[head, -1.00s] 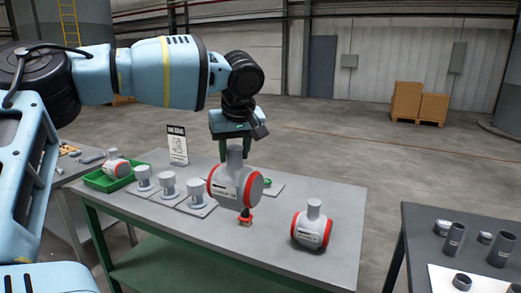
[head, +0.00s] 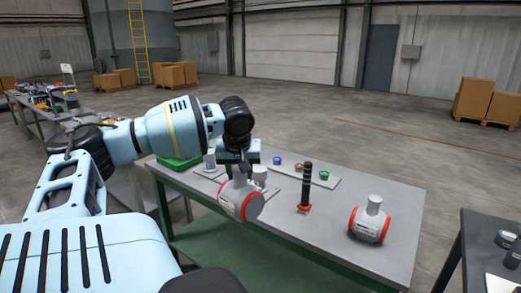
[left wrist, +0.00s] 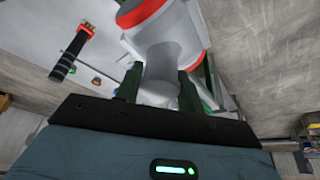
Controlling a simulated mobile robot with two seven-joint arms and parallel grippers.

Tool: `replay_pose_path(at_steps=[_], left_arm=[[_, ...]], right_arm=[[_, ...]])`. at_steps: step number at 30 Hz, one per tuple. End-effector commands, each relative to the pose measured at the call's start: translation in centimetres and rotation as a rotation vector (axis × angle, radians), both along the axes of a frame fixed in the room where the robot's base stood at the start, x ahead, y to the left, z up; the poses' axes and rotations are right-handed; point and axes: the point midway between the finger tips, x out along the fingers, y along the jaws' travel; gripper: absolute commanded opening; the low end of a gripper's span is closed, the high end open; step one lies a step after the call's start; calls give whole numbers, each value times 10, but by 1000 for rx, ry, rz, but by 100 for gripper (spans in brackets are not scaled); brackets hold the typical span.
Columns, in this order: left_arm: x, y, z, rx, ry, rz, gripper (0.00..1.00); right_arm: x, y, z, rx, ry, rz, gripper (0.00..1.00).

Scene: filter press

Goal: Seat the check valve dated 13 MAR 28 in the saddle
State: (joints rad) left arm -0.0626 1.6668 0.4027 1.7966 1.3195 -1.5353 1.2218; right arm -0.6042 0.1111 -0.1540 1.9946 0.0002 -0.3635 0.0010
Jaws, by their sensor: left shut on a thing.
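My left gripper (head: 240,168) is shut on a white check valve (head: 240,201) with red end rings, gripping its upper neck. The left wrist view shows the fingers (left wrist: 158,90) on either side of the neck of this valve (left wrist: 165,45). The valve hangs over the table's front left part, in front of grey flanged pedestals (head: 260,174). A second, similar valve (head: 370,220) stands on the right of the table. The date labels are too small to read. I cannot tell which piece is the saddle. My right gripper is not in view.
A black-handled tool with a red base (head: 306,188) stands mid-table; it also shows in the left wrist view (left wrist: 70,55). A plate with small coloured rings (head: 300,167) lies behind it. A green tray (head: 178,162) is partly hidden by my arm. A dark table (head: 478,245) stands at right.

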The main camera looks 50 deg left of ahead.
Motion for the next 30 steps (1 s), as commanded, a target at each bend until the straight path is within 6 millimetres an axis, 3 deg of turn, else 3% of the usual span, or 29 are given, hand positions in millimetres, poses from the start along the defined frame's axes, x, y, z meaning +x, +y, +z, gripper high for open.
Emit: replay_pose_path(at_steps=[8, 17, 24, 30], left_arm=[[-19, -7, -85, -7, 0, -110, 13], [-49, -45, -186, -6, -2, -277, 13], [-72, -108, -254, -7, -7, -452, 13], [-76, -178, -288, -6, -13, -604, 13]], right_arm=[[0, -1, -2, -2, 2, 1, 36], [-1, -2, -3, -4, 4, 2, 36], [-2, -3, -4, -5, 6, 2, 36], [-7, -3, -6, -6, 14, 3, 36]])
